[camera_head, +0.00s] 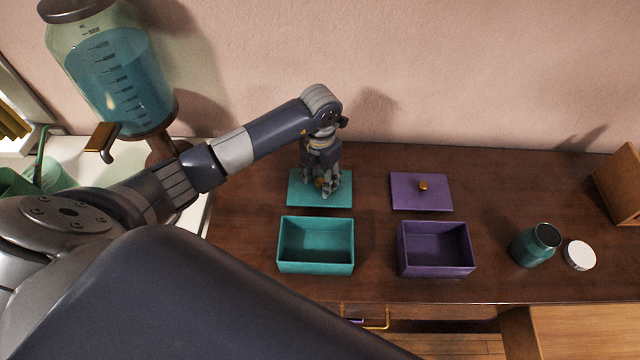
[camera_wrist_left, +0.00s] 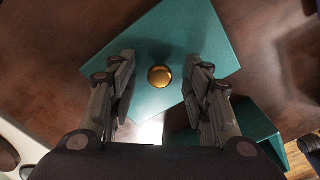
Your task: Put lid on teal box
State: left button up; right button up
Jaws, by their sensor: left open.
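The teal box (camera_head: 316,268) stands open and empty on the wooden cabinet top. Its teal lid (camera_head: 302,196) lies flat behind it, with a round gold knob (camera_wrist_left: 160,76) at its middle. My left gripper (camera_head: 327,190) is over the lid, pointing down. In the left wrist view the fingers of my left gripper (camera_wrist_left: 160,95) are spread, one on each side of the knob, with gaps to it. Part of the teal box (camera_wrist_left: 250,125) shows at the lower right there. My right gripper is in neither view.
An open purple box (camera_head: 436,264) stands right of the teal one, with its purple lid (camera_head: 408,193) behind it. A teal jar (camera_head: 530,249) and a white round lid (camera_head: 579,255) are farther right. A drink dispenser (camera_head: 110,75) stands at the left. The pink wall is close behind.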

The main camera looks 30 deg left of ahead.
aim_at(320, 181)
pick_arm(q)
jog(key=shift+f, duration=0.2)
grip_shut()
jog(key=shift+r, duration=0.15)
jog(key=shift+w+r, duration=0.1)
jog(key=shift+r, duration=0.25)
notch_tip(320, 181, up, 9)
jog(key=b, duration=0.2)
